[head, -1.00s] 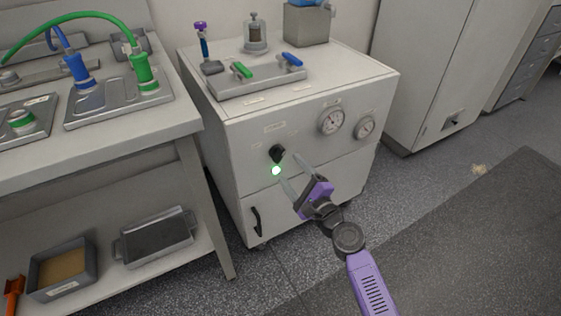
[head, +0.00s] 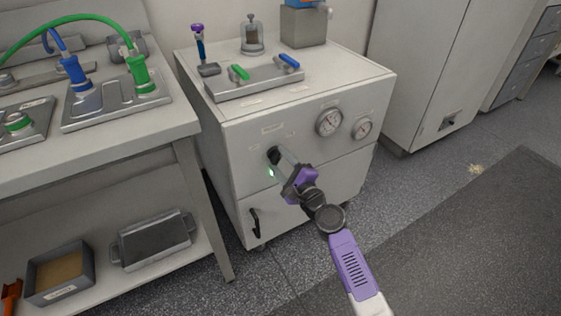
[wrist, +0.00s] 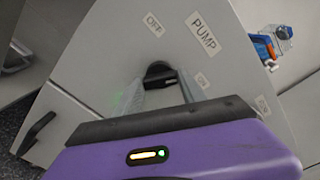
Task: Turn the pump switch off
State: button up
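The pump switch is a black rotary knob (head: 273,154) on the front of the white pump cabinet (head: 235,135). It also shows in the wrist view (wrist: 159,72), below the "OFF" label (wrist: 153,25) and the "PUMP" label (wrist: 204,33). A smaller label (wrist: 202,80) right of the knob is too blurred to read. My gripper (head: 272,164) is at the panel, its fingers apart on either side of the knob. Contact with the knob is not clear. A green light (head: 270,173) glows below the knob, partly covered by a finger.
Two round gauges (head: 329,122) sit right of the knob, and a black door handle (head: 254,222) is below. A tray with green and blue valve handles (head: 255,82) stands on top. A bench (head: 150,130) stands at the left.

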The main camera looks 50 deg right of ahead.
jog(key=shift+c, duration=1.4)
jog(key=shift+f+n, duration=0.1)
jog(key=shift+n, duration=0.2)
jog(key=n+b, duration=0.2)
jog(key=n, duration=0.2)
jog(key=shift+a+f+n+b, duration=0.1)
jog(key=shift+n+b, duration=0.2)
jog(key=shift+b, duration=0.1)
jog(key=n+b, duration=0.2)
jog(key=n, duration=0.2)
jog(key=shift+n+b, duration=0.75)
jog(key=shift+n, duration=0.55)
